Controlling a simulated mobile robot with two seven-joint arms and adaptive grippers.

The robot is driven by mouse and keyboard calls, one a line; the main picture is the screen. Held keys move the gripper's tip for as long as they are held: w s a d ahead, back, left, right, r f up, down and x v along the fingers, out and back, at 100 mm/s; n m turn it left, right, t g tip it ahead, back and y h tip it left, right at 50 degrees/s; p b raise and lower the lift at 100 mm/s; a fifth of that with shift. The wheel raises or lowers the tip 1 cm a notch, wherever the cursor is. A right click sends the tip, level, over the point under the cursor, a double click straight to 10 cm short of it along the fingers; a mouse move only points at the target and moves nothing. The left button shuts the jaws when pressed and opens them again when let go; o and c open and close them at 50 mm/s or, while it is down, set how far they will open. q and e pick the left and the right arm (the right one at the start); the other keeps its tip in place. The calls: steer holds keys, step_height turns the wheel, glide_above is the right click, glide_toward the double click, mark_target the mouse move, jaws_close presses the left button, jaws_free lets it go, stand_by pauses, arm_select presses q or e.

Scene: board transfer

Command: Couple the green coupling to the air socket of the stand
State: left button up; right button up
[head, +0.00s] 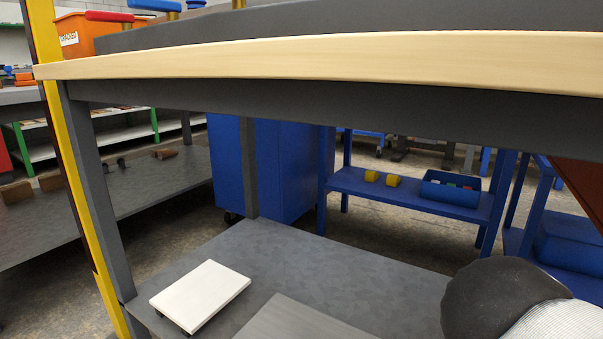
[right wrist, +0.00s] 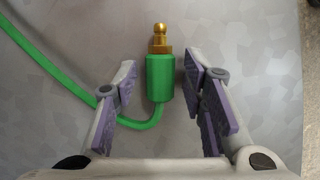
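The green coupling (right wrist: 159,78) shows in the right wrist view, a green cylinder with a brass tip pointing to the top of the picture. A green hose (right wrist: 60,75) bends away from its lower end and runs to the upper left. My right gripper (right wrist: 160,73) is open, one finger on each side of the coupling, with visible gaps to it on both sides. The coupling lies over a mottled grey surface; I cannot tell its height above it. I cannot make out the stand's air socket in either view. My left gripper is in neither view.
A workbench with a pale wooden edge (head: 330,58) crosses the head view. Red (head: 110,16) and blue (head: 155,5) handles and an orange bin (head: 80,34) show above it. A white board (head: 200,295) sits on the grey lower shelf (head: 330,265). Blue shelving (head: 400,193) stands behind.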

jaws_close()
steer(key=shift+r+p, duration=1.6)
steer(key=shift+r, duration=1.5)
steer(key=shift+f, duration=0.1)
